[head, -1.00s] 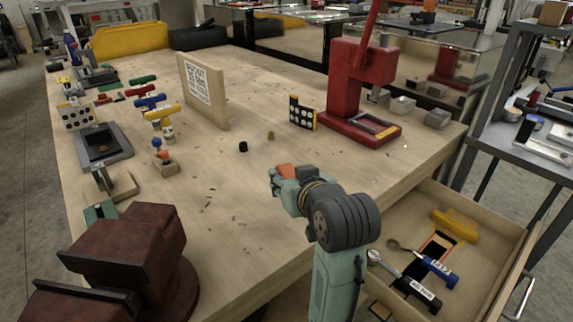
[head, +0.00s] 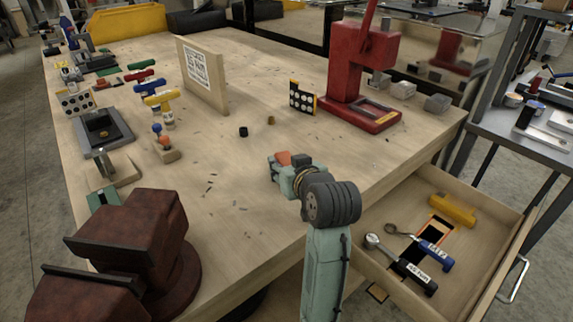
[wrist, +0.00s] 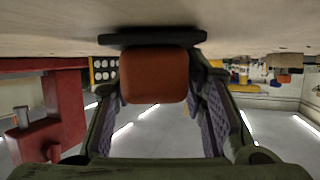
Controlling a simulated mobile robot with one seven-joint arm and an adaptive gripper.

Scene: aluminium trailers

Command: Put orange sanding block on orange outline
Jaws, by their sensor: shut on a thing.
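My gripper (head: 280,163) is shut on the orange sanding block (head: 283,157), over the wooden workbench's right front part. In the wrist view the orange block (wrist: 153,75) sits between the two fingers, with a dark flat piece along its upper side in the picture. The bench surface shows close to that dark piece; I cannot tell whether they touch. An orange outline (head: 447,223) around a dark patch shows in the open drawer (head: 479,252), partly covered by tools and a yellow object.
A red press (head: 360,75) stands behind the gripper, a dark red vise (head: 135,240) at front left. The bench between is mostly clear.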

